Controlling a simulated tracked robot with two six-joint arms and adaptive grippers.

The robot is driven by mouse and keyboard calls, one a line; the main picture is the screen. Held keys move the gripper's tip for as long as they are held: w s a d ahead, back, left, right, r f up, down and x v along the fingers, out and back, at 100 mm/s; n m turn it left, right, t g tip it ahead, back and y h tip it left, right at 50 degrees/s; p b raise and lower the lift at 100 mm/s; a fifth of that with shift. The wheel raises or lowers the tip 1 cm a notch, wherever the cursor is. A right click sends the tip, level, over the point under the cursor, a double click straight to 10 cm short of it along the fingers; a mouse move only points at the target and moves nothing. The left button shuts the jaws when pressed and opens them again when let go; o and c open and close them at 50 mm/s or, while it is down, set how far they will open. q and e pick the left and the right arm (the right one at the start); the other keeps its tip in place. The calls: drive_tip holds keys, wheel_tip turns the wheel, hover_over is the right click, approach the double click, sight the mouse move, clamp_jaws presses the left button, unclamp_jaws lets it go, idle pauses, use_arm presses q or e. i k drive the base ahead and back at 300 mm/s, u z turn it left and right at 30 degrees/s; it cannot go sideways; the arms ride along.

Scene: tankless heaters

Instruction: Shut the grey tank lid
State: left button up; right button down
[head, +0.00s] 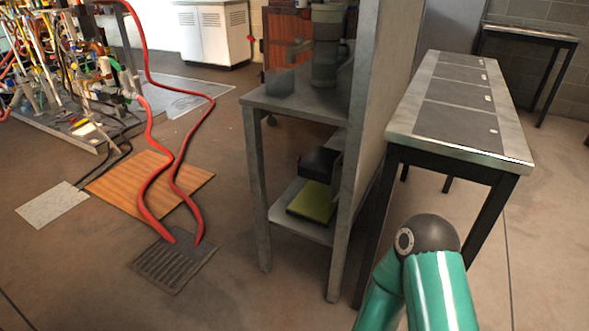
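I cannot make out a tank with a grey lid for certain. A long metal-framed bench (458,104) stands at the right. Its top holds several dark grey flat panels (455,118), each with a small pale tab near its right edge. The panels lie flat in the top; I cannot tell whether any of them is a lid. A green link of my own arm with a dark joint shows at the bottom right, in front of the bench. Neither gripper shows.
A grey workbench (293,108) with a tall side panel (370,100) stands left of the long bench. Red hoses (151,150) run to a floor grate (172,262). A wooden board (115,190) lies on the floor. A cluttered pipe rig (70,100) is far left.

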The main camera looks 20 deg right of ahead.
sight(336, 179)
drive_tip(key=u, duration=0.6)
drive_tip(key=i, duration=0.65)
drive_tip(key=u, duration=0.7)
drive_tip(key=i, duration=0.4)
drive_tip(key=z, duration=2.3)
